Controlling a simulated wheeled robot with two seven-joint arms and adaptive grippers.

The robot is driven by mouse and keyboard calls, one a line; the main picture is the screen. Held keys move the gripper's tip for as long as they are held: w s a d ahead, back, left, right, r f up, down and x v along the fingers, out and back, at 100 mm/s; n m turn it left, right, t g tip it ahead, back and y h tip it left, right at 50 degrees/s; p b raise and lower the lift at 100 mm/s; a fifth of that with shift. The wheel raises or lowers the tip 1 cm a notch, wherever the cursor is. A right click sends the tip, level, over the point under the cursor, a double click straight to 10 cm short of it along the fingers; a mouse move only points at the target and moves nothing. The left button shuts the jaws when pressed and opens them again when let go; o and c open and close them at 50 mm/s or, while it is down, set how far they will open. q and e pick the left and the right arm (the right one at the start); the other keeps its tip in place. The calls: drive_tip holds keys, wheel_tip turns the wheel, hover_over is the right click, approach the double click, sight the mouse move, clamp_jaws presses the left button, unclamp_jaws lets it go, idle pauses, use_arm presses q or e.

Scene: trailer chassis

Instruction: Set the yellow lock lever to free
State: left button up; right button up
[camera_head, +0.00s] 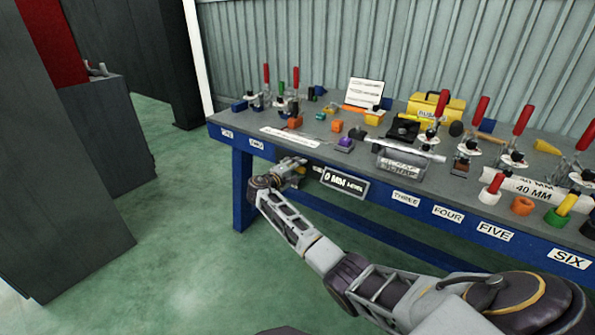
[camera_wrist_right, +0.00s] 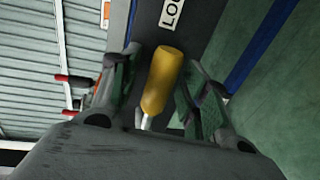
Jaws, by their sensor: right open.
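The yellow lock lever (camera_wrist_right: 162,80) shows in the right wrist view as a rounded yellow handle on a pale metal shaft. It lies between the two fingers of my right gripper (camera_wrist_right: 163,66), with visible gaps on both sides. The fingers are open and not closed on it. A white label (camera_wrist_right: 171,12), partly cut off and starting with "LO", sits beyond the handle. In the head view my right gripper (camera_head: 292,167) is at the bench's front edge, left of the "0 MM" sign; it hides most of the lever there. My left gripper is not in view.
The workbench (camera_head: 235,155) has a blue front edge with numbered labels. Red-handled clamps (camera_head: 522,120), a yellow toolbox (camera_head: 435,107) and small coloured blocks crowd its top. The "0 MM" sign (camera_head: 345,184) is close to my right gripper. Green floor (camera_head: 180,230) is clear at left.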

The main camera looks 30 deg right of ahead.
drive_tip(key=shift+d, duration=0.1)
drive_tip(key=shift+c, duration=0.2)
clamp_jaws()
drive_tip(key=shift+f, duration=0.1)
